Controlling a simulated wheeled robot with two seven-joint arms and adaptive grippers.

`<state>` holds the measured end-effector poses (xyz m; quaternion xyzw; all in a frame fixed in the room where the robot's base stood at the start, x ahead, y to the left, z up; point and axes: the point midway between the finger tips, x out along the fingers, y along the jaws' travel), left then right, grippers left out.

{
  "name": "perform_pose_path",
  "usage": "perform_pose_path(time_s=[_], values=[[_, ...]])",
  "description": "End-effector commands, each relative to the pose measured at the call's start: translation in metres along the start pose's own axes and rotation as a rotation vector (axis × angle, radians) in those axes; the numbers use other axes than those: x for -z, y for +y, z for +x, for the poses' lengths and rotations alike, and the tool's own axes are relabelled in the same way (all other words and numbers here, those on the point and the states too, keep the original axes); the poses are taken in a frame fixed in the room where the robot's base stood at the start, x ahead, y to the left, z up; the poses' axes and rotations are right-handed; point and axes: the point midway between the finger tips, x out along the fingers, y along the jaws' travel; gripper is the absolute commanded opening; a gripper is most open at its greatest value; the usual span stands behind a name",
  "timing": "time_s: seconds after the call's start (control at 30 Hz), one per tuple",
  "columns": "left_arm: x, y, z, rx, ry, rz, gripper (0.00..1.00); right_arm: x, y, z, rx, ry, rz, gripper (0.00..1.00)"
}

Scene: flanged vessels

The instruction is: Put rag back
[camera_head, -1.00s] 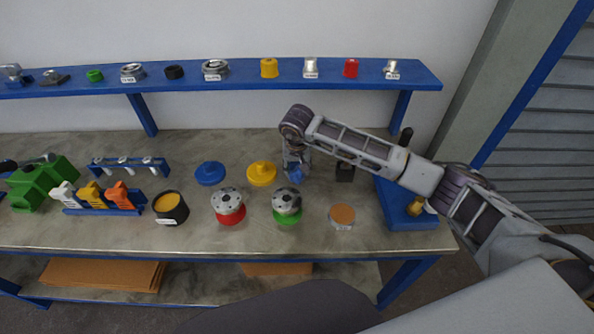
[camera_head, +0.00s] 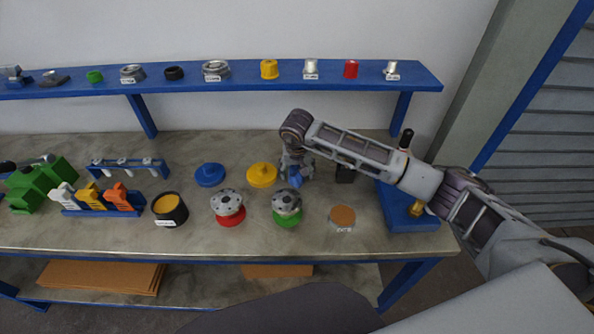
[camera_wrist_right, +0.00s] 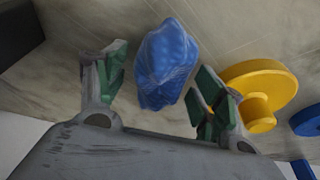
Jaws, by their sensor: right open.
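The blue crumpled rag (camera_head: 296,182) is at the worktop, right of the yellow knobbed disc (camera_head: 261,175). In the right wrist view the rag (camera_wrist_right: 166,66) lies between the spread fingers, with a gap on each side. My right gripper (camera_head: 296,168) is open directly over the rag, partly hiding it in the head view. Its green-padded fingers also show in the wrist view (camera_wrist_right: 160,88). Whether the rag rests fully on the worktop is hard to tell. My left gripper is not in view.
An orange-topped container (camera_head: 342,218) and a blue stand (camera_head: 411,212) are to the right. A blue shelf (camera_head: 220,80) with several parts runs behind.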

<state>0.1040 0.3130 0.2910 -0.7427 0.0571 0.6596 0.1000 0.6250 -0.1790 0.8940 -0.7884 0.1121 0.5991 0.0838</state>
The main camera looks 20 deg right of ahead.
Motion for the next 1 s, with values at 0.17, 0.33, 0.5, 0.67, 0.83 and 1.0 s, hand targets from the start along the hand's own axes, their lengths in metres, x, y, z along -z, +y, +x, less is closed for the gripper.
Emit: perform_pose_path(time_s=[0.17, 0.33, 0.5, 0.67, 0.83, 1.0], values=[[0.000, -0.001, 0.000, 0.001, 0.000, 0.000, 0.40, 0.000, 0.000, 0.000, 0.000, 0.000, 0.000, 0.69], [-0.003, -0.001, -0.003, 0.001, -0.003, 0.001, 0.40, 0.001, 0.000, -0.003, 0.000, 0.000, 0.000, 0.69], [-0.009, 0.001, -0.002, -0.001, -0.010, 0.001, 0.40, 0.002, 0.000, -0.020, 0.001, 0.003, -0.001, 0.69], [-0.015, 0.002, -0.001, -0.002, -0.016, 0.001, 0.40, 0.002, 0.000, -0.042, 0.001, 0.004, 0.000, 0.69], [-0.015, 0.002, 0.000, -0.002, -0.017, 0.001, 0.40, 0.002, 0.000, -0.068, 0.001, 0.004, -0.001, 0.69], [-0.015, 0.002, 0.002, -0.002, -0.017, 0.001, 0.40, 0.001, 0.000, -0.092, 0.001, 0.003, -0.001, 0.69]])
